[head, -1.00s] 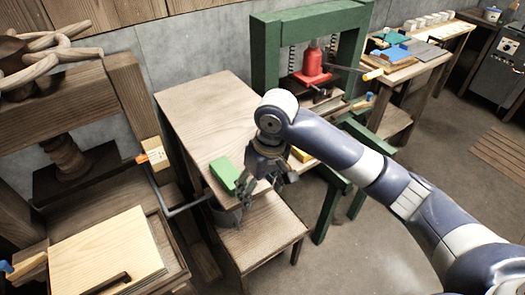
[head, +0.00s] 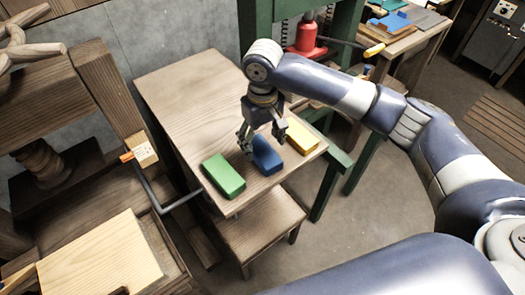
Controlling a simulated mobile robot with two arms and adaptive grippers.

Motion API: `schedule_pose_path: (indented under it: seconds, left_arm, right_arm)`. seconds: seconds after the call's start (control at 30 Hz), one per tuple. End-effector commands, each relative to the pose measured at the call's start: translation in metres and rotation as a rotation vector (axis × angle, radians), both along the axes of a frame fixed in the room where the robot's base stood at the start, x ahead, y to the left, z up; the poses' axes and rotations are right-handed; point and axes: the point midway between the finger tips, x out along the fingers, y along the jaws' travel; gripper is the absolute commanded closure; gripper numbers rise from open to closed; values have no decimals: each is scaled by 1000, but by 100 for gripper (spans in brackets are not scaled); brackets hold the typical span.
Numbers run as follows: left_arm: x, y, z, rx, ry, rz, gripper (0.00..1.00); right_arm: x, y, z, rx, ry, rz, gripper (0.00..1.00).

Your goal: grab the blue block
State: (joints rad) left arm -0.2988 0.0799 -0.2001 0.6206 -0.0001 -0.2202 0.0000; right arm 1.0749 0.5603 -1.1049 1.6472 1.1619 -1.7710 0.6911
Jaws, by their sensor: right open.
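The blue block (head: 267,156) lies on the wooden table in the head view, between a green block and a yellow block. My right gripper (head: 262,142) points down at it from above and behind. Its fingers are open and overlap the block's left and upper part in the picture. I cannot tell whether they touch it. My left gripper is not in view.
The green block (head: 223,176) lies to the left of the blue one, and the yellow block (head: 301,136) to the right. The wooden table (head: 180,95) is bare toward the back left. A green press frame (head: 256,25) stands behind, with a red jack (head: 306,38). A lower stool (head: 262,228) stands in front.

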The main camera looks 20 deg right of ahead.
Motion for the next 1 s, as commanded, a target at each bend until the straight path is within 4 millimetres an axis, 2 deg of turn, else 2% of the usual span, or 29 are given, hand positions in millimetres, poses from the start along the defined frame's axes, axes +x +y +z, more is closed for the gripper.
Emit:
schedule_pose_path:
  seconds: [0.1, 0.23, 0.53, 0.7, 0.77, 1.0]
  left_arm:
    - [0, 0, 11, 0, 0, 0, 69]
    - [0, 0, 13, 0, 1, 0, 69]
    - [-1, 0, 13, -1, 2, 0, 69]
    - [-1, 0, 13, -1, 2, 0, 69]
    - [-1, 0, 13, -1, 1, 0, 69]
    - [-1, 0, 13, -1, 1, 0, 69]
  right_arm:
    - [-1, -1, -17, -2, 6, 0, 31]
    - [0, -1, -34, -2, 3, 0, 31]
    - [0, 0, -41, 0, 1, 2, 31]
    - [0, 0, -41, 0, 1, 2, 69]
    - [0, 0, -41, 0, 1, 2, 81]
    - [0, 0, -40, 0, 0, 1, 81]
